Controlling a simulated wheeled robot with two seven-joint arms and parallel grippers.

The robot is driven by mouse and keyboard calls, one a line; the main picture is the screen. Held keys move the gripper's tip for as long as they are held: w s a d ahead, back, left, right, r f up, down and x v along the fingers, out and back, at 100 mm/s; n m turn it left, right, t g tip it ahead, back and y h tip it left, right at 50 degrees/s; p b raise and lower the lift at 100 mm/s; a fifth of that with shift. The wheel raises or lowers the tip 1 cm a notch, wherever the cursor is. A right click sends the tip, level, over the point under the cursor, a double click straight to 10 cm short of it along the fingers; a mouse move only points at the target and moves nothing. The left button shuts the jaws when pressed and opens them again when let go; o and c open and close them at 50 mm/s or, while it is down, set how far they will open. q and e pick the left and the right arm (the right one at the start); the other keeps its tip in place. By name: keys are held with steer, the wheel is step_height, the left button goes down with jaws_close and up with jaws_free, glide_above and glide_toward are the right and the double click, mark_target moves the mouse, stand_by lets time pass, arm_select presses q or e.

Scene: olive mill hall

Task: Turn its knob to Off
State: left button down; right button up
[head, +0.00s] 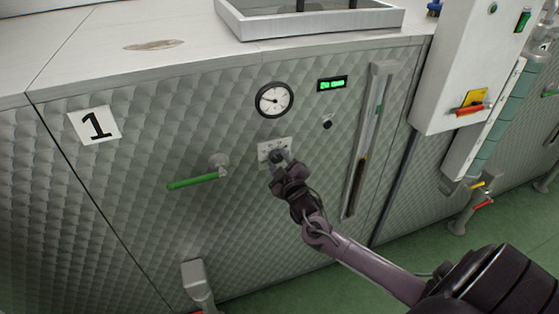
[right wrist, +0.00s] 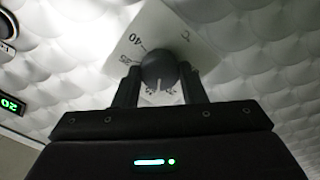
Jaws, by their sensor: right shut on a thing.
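The round dark knob (head: 277,156) sits on a white scale plate (head: 263,148) on the quilted metal front of the machine marked 1. My right gripper (head: 281,163) is at the knob and hides part of it in the head view. In the right wrist view, the fingers of the gripper (right wrist: 158,88) are shut on the two sides of the knob (right wrist: 157,66). The scale plate (right wrist: 158,28) shows there with 40, 35 and a °C mark. A pale pointer line on the knob faces the lower marks, which are partly hidden. My left gripper is not in view.
A round gauge (head: 274,99) and a green display (head: 332,84) are above the knob. A green-handled valve (head: 195,180) sticks out at left. A tall sight tube (head: 368,140) and a switch cabinet (head: 463,60) stand to the right.

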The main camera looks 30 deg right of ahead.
steer(key=n+p, duration=0.1)
steer(key=n, duration=0.3)
steer(key=shift+n, duration=0.3)
steer(key=n, duration=0.4)
steer(key=shift+n+p, duration=0.3)
steer(key=shift+p, duration=0.1)
steer(key=n+p, duration=0.1)
steer(key=n, duration=0.3)
steer(key=shift+n, duration=0.3)
steer(key=shift+n+p, duration=0.4)
steer(key=shift+n, duration=1.3)
steer(key=shift+f, duration=0.1)
steer(key=o, duration=1)
steer(key=b+v, duration=0.1)
steer(key=v, duration=0.7)
